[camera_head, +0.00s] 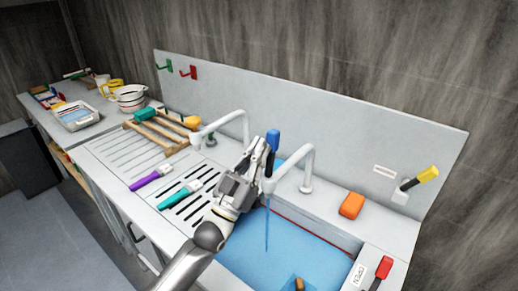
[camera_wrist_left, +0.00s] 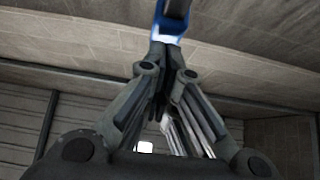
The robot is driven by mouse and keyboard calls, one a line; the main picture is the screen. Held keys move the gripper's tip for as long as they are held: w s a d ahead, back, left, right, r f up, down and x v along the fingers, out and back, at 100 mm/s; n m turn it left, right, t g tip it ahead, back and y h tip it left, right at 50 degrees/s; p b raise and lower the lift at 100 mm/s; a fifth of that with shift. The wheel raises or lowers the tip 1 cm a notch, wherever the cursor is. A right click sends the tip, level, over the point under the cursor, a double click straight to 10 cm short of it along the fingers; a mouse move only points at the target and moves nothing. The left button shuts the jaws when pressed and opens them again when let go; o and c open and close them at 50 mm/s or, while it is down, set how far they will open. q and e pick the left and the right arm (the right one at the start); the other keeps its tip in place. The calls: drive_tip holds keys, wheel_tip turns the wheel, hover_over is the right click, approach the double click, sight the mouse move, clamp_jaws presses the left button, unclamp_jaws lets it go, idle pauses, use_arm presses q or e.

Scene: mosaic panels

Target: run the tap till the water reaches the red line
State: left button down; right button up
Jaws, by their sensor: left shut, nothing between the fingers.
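The sink basin holds blue water (camera_head: 255,255). A thin stream (camera_head: 267,230) falls into it from the right-hand white tap (camera_head: 300,165). A red line (camera_head: 318,235) shows along the basin's back wall, just above the water; the exact gap is too small to tell. A blue lever (camera_head: 273,140) stands by the taps and shows at the top of the left wrist view (camera_wrist_left: 172,18). My left gripper (camera_head: 262,150) is shut and empty, its tips (camera_wrist_left: 170,48) close beside the lever; I cannot tell if they touch. My right gripper is out of view.
An orange sponge (camera_head: 351,205) lies behind the basin. A red-handled lever (camera_head: 383,268) by an "OPEN" label and a yellow-handled one (camera_head: 425,175) are at right. A purple brush (camera_head: 150,178), a teal brush (camera_head: 180,194) and a wooden rack (camera_head: 160,132) lie on the drainboard.

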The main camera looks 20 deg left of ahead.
sight(270, 140)
use_arm(q)
drive_tip(key=w, duration=0.1)
drive_tip(key=w+d+b, duration=0.1)
drive_tip(key=w+b, duration=0.1)
drive_tip(key=shift+w+d+r, duration=0.15)
drive_tip(key=shift+w+r, duration=0.1)
drive_tip(key=shift+r, duration=0.05)
drive_tip(key=shift+w+d+r, duration=0.1)
drive_tip(key=shift+w, duration=0.25)
drive_tip(key=shift+s, duration=0.1)
drive_tip(key=shift+s+r, duration=0.1)
